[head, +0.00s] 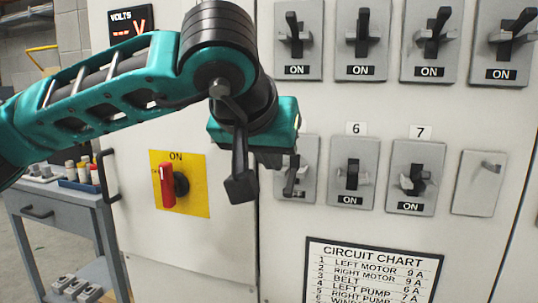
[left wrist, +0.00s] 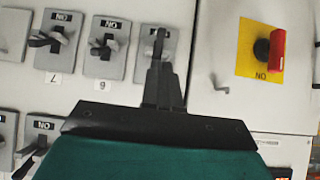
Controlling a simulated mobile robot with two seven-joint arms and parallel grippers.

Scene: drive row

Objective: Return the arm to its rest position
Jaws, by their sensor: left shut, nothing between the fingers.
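My left arm (head: 120,95) reaches in from the left across the head view, bent at the wrist in front of the panel. My left gripper (left wrist: 162,75) is shut and empty in the left wrist view. Its fingers point towards the lower-row switch beside switch 6 and overlap it in that view; I cannot tell whether they touch. My right gripper is in neither view.
The white cabinet (head: 225,240) fills the background. It carries upper switches (head: 363,40), switch 6 (head: 352,172), switch 7 (head: 415,178), a blank plate (head: 476,190), a red rotary handle (head: 168,186) on yellow, and a circuit chart (head: 375,270). A grey cart (head: 62,212) stands left, below the arm.

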